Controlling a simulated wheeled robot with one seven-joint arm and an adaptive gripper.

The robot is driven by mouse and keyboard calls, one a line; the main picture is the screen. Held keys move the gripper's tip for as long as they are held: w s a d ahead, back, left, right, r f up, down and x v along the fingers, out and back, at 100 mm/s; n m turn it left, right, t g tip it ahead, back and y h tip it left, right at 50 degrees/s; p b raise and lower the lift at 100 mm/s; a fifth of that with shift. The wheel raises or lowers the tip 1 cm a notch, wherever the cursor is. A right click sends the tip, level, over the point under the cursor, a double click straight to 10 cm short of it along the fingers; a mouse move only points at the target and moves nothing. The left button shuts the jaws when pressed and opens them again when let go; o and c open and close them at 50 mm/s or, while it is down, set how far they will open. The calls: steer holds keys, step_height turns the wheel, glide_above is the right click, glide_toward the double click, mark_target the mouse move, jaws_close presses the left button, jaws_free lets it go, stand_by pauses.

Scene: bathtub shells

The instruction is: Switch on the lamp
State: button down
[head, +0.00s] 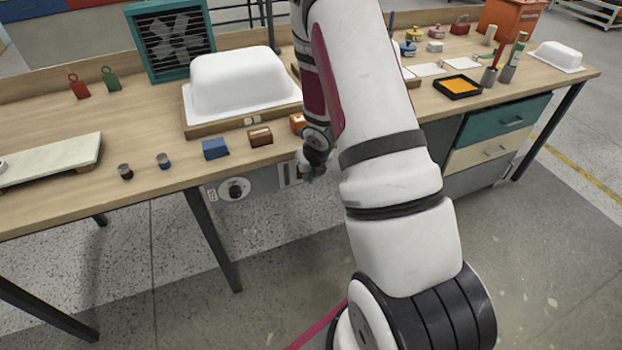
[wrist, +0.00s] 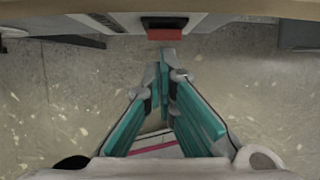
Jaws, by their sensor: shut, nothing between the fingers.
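My gripper (head: 311,172) is just in front of the table's front edge, beside a grey panel (head: 262,183) fixed under the tabletop. In the wrist view my gripper (wrist: 166,62) is shut and empty. Its teal-lined fingers meet just short of a red rocker-like switch (wrist: 165,33) with a black part behind it. A small gap of floor shows between the fingertips and the red part. The panel also carries a round black dial (head: 235,190). I cannot make out a lamp in either view; my arm hides part of the table.
On the wooden table (head: 50,210) stand a white tub shell (head: 235,80) on a wooden base, a teal fan box (head: 172,40) and several small blocks near the edge. A black tray with orange (head: 458,86) lies at right. The floor in front is clear.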

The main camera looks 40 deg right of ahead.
steer(key=shift+w, duration=0.1)
steer(key=shift+w+d+r, duration=0.1)
steer(key=shift+w+r, duration=0.05)
steer(key=shift+w, duration=0.25)
steer(key=shift+r+p, duration=0.15)
steer(key=shift+p, duration=0.2)
steer(key=shift+r+p, duration=0.65)
steer(key=shift+r, duration=0.05)
